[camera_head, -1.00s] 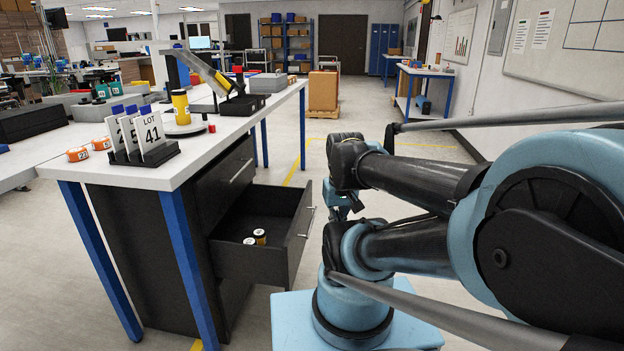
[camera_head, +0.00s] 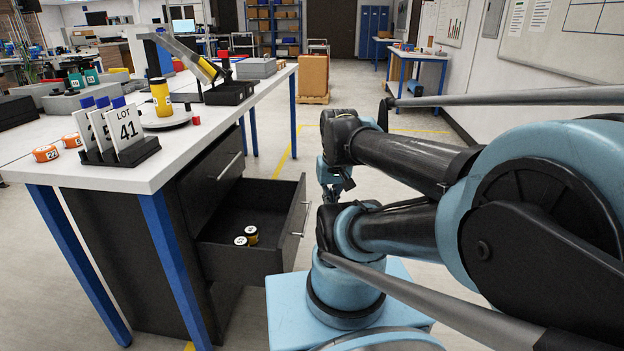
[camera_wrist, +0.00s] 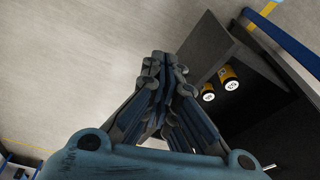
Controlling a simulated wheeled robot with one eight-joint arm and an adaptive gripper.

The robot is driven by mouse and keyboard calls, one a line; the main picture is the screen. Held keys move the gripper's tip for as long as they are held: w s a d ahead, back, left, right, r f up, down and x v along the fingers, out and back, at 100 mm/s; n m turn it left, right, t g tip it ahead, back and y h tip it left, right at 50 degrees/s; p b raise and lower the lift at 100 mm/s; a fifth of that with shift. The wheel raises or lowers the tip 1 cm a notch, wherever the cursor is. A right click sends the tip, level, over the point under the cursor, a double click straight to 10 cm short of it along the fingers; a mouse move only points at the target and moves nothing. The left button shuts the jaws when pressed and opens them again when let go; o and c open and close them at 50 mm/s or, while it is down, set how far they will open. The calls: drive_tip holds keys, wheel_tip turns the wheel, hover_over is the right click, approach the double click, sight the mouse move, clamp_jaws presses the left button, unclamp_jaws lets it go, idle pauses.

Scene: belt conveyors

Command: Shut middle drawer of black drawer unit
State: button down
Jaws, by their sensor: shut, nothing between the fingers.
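The black drawer unit (camera_head: 130,262) stands under the white workbench. Its middle drawer (camera_head: 293,232) is pulled well out, with a metal handle (camera_head: 303,221) on its front. Inside lie two small black, yellow and white containers (camera_head: 246,236), also seen in the wrist view (camera_wrist: 219,84). The drawer above appears shut; the lowest part is mostly hidden. My gripper (camera_head: 333,192) is in front of the open drawer, to its right in the head view, partly hidden by my arm. In the wrist view my gripper (camera_wrist: 160,62) has its fingers together, empty, beside the drawer; contact cannot be told.
The workbench (camera_head: 150,176) has blue legs (camera_head: 172,262) close to the drawer unit. On it stand lot cards (camera_head: 125,130), a yellow bottle (camera_head: 160,98) and orange rolls (camera_head: 46,153). A pallet with boxes (camera_head: 313,77) stands farther back.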

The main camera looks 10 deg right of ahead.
drive_tip(key=w+r+m+y, duration=0.1)
drive_tip(key=w+r+m, duration=0.45)
drive_tip(key=w, duration=0.45)
drive_tip(key=w+d+f+m+g+y, duration=0.1)
drive_tip(key=w+d+f+m, duration=0.3)
drive_tip(key=w, duration=0.6)
drive_tip(key=w+d+r+m+y, duration=0.1)
drive_tip(key=w+m, duration=0.5)
drive_tip(key=w, duration=0.3)
drive_tip(key=w+d+f+m, duration=0.5)
drive_tip(key=w+f, duration=0.2)
drive_tip(key=w, duration=0.2)
drive_tip(key=w+a+f+y, duration=0.1)
drive_tip(key=w+a+f, duration=0.2)
drive_tip(key=a+f, duration=0.4)
drive_tip(key=shift+a+f, duration=0.15)
drive_tip(key=shift+f, duration=1.2)
drive_tip(key=shift+m, duration=0.25)
